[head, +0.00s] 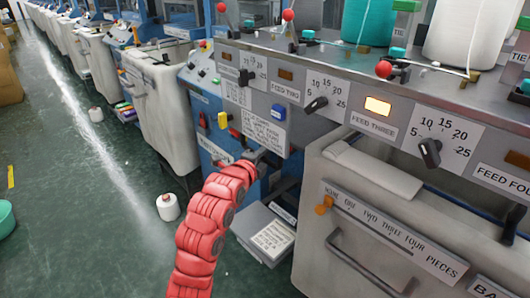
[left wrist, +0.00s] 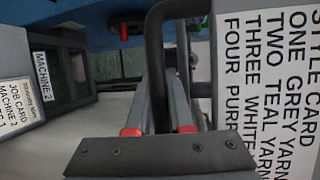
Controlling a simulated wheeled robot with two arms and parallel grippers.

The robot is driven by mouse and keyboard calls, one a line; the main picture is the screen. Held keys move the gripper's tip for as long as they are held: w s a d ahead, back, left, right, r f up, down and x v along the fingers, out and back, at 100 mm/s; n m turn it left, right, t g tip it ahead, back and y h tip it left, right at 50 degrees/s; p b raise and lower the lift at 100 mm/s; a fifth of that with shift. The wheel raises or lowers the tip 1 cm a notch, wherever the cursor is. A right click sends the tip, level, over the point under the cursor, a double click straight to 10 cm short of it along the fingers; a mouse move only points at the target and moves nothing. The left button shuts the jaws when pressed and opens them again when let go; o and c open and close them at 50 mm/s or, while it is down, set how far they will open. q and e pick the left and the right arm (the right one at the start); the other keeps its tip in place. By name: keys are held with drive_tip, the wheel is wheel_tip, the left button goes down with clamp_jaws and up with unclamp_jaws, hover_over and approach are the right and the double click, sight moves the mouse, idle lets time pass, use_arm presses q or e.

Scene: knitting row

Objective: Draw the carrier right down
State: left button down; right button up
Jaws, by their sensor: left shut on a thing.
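My left arm comes up from the bottom of the head view in red padded sleeves. Its gripper (head: 262,158) is at the lower edge of the grey control panel, below the style card. In the left wrist view the red-tipped fingers (left wrist: 159,131) are shut on a dark bent bar (left wrist: 157,60), which looks like a handle. The bar rises between the fingers and bends right at the top. No part in view is labelled as the carrier, so I cannot tell whether this bar belongs to it. My right gripper is not in view.
The grey panel (head: 300,75) carries dials and an amber lamp (head: 378,106). A pale bin (head: 390,215) stands below right. A job-card box (head: 262,235) sits beside my forearm. A white cone (head: 167,207) stands on the green floor, which is mostly clear at left.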

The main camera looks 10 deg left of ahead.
use_arm(q)
drive_tip(key=shift+f, duration=0.6)
drive_tip(key=c, duration=1)
unclamp_jaws()
drive_tip(key=shift+o, duration=0.9)
drive_tip(key=shift+r, duration=0.2)
drive_tip(key=p+v, duration=1.3)
drive_tip(key=v, duration=0.4)
drive_tip(key=shift+r, duration=0.15)
drive_tip(key=shift+s+a, duration=0.15)
